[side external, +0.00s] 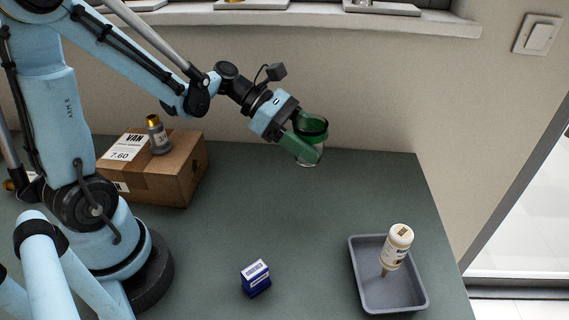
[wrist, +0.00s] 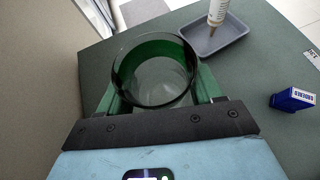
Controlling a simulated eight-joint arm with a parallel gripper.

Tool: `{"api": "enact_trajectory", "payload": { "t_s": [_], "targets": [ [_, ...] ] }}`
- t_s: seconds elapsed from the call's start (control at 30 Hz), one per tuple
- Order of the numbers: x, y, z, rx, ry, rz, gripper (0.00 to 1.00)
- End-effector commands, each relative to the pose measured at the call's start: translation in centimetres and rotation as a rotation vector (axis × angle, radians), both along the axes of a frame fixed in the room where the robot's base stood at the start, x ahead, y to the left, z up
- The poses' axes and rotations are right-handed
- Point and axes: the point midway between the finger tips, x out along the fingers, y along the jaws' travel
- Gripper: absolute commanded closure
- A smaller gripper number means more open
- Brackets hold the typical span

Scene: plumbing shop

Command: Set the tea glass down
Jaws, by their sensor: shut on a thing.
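The tea glass (side external: 311,126) is a clear, empty glass with a dark rim. My gripper (side external: 307,143) is shut on it, with green fingers on either side of its wall. In the side external view the glass looks roughly upright, held over the back part of the green table (side external: 235,215). I cannot tell how far its base is above the tabletop. In the wrist view the open mouth of the glass (wrist: 155,70) faces the camera between the fingers, and I see down into it.
A grey tray (side external: 360,285) with a white bottle (side external: 398,246) in it stands at the right. A small blue box (side external: 256,278) lies near the front. A cardboard box (side external: 165,178) with a small grey, brass-topped item (side external: 158,137) on it stands left. The table's middle is clear.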

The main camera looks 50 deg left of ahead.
Motion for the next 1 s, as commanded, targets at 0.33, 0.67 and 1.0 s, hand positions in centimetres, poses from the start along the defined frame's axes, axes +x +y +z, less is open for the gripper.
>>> {"api": "enact_trajectory", "payload": {
  "t_s": [0.33, 0.67, 1.0],
  "targets": [
    [0.6, 3.8, -2.0, -0.004, -0.004, -0.003, 0.66],
    [2.6, 8.6, -5.2, -0.003, -0.003, -0.003, 0.66],
    [3.7, 11.2, -7.0, -0.003, -0.004, -0.007, 0.66]
  ]
}}
